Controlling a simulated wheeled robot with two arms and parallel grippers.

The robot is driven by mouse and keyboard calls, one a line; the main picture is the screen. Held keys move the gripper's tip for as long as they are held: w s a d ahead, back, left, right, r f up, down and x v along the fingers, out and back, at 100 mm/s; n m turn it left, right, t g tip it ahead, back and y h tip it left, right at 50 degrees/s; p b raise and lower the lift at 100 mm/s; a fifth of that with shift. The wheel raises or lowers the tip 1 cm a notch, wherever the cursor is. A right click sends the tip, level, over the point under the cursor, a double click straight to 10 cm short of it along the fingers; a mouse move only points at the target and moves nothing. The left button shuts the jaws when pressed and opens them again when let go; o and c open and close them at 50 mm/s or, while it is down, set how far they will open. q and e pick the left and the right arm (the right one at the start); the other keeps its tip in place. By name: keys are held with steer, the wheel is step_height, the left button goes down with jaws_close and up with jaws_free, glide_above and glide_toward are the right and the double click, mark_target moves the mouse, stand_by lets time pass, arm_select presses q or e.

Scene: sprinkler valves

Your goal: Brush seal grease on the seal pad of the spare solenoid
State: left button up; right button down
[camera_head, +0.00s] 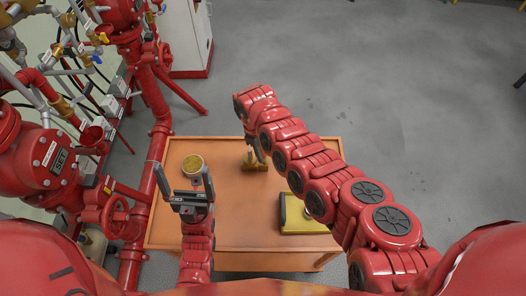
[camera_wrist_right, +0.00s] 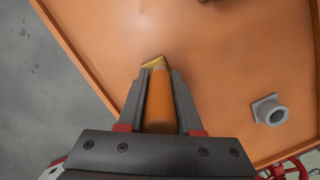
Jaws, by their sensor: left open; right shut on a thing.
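The spare solenoid seems to be the grey piece with a square base and short round body (camera_wrist_right: 270,110), on the orange table in the right wrist view. In the head view a small grey part (camera_head: 196,182) shows between my left fingers, perhaps the same piece. My left gripper (camera_head: 191,186) is open and empty, low over the table's left side. In the head view my right arm largely hides that gripper. A round tin (camera_head: 193,164) with a tan top stands at the table's back left.
A brown stand or block (camera_head: 255,163) is at the table's middle. A yellow-and-dark case (camera_head: 303,213) lies at the right. Red pipes and a handwheel (camera_head: 106,215) border the orange table (camera_head: 245,230) on the left. The table's front middle is clear.

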steer(key=shift+w+f+b, duration=0.2)
steer(key=shift+b, duration=0.45)
steer(key=w+b, duration=0.1)
steer(key=b, duration=0.2)
steer(key=shift+w+d, duration=0.1)
steer(key=shift+w, duration=0.1)
steer(key=shift+w+r+b, duration=0.1)
steer(key=shift+r+b, duration=0.05)
steer(key=shift+b, duration=0.15)
